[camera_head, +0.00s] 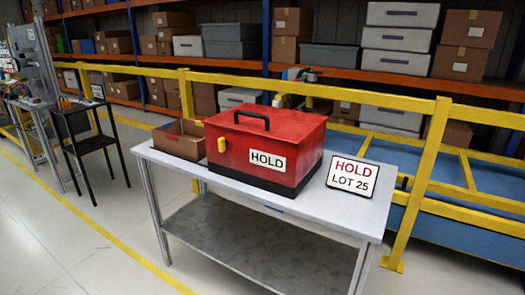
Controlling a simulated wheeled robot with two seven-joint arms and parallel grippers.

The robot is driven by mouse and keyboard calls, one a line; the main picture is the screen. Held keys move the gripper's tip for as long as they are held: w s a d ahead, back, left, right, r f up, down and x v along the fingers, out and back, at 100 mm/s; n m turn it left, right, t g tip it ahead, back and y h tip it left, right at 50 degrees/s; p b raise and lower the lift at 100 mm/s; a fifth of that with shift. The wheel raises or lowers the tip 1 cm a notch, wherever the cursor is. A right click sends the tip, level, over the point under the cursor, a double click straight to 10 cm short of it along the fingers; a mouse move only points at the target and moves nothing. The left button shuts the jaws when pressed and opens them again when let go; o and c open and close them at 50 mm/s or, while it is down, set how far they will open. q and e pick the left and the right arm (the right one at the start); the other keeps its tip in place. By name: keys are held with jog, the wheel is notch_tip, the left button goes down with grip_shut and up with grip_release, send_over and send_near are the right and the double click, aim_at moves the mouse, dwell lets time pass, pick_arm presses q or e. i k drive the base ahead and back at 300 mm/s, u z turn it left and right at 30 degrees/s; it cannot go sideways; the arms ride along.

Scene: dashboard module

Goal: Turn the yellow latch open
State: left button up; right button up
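The yellow latch (221,145) is a small upright piece on the left part of the red box's front side. The red box (312,148) is closed, with a black handle on its lid, a dark base and a white HOLD label. It stands on a grey-white table (330,218). Whether the latch is fastened cannot be told at this size. Neither of my grippers shows in the head view, and nothing is seen touching the latch or the box.
An open cardboard box (178,145) sits left of the red box. A HOLD LOT 25 sign (352,178) stands at the table's right. A yellow railing (420,185) runs behind the table. A black stand (88,145) is at the left. The floor in front looks clear.

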aim_at(222, 143)
jog(key=u, duration=1.6)
jog(key=i, duration=2.6)
jog(key=z, duration=0.7)
